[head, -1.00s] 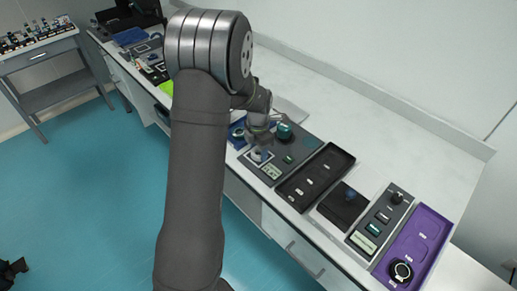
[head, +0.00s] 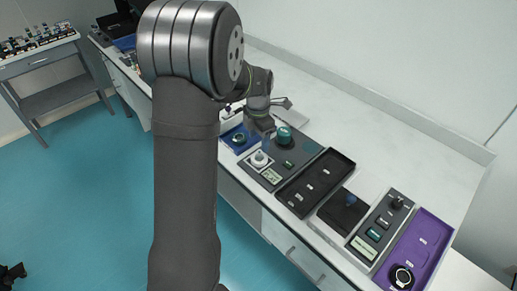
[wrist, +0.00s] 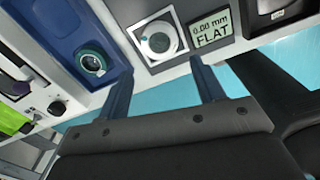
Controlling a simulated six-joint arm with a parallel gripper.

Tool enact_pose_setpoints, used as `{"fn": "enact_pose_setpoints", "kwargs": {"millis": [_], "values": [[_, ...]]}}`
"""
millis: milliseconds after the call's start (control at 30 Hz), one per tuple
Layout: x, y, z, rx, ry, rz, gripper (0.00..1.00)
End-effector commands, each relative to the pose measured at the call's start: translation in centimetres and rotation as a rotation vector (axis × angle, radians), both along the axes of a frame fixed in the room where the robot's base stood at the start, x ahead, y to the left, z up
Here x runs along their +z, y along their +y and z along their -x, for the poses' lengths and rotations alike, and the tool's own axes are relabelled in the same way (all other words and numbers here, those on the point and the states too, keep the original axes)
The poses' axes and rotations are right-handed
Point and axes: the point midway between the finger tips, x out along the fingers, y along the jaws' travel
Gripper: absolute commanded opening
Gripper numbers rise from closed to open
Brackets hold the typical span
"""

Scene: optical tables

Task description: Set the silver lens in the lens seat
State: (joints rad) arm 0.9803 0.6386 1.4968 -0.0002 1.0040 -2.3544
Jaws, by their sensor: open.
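The lens seat is a round white ring on the grey gauge panel (wrist: 160,62), with a silver-grey disc (wrist: 160,42) in its middle in the wrist view. I cannot tell for sure whether this disc is the silver lens or part of the seat. The round seat (head: 260,159) also shows in the head view. The panel's display (wrist: 209,29) reads 0.00 mm FLAT. My gripper (wrist: 157,74) is open, with nothing between its fingers, and its tips are near the panel's front edge. In the head view my gripper (head: 265,132) is above and behind the seat, apart from it.
A blue tray (wrist: 63,55) holding a teal-rimmed round piece (wrist: 91,62) lies left of the panel. A teal knob (head: 284,136) stands behind the seat. A black compartment tray (head: 318,184) and a purple tray (head: 425,232) with a black ring (head: 401,276) lie to the right.

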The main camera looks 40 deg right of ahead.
Motion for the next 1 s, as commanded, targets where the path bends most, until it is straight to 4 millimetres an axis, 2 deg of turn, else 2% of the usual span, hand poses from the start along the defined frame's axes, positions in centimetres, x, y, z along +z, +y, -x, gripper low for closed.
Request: {"fn": "enact_pose_setpoints", "kwargs": {"millis": [100,200,433,767,867,1000], "values": [[2.2,0.0,0.0,0.0,-0.002,0.002,0.62],[3.2,0.0,0.0,0.0,-0.001,0.001,0.62],[4.0,0.0,0.0,0.0,0.0,-0.001,0.62],[3.5,0.0,0.0,0.0,0.002,-0.002,0.62],[2.4,0.0,0.0,0.0,0.002,-0.002,0.62],[0.0,0.1,0.1,0.0,0.003,-0.005,0.62]]}}
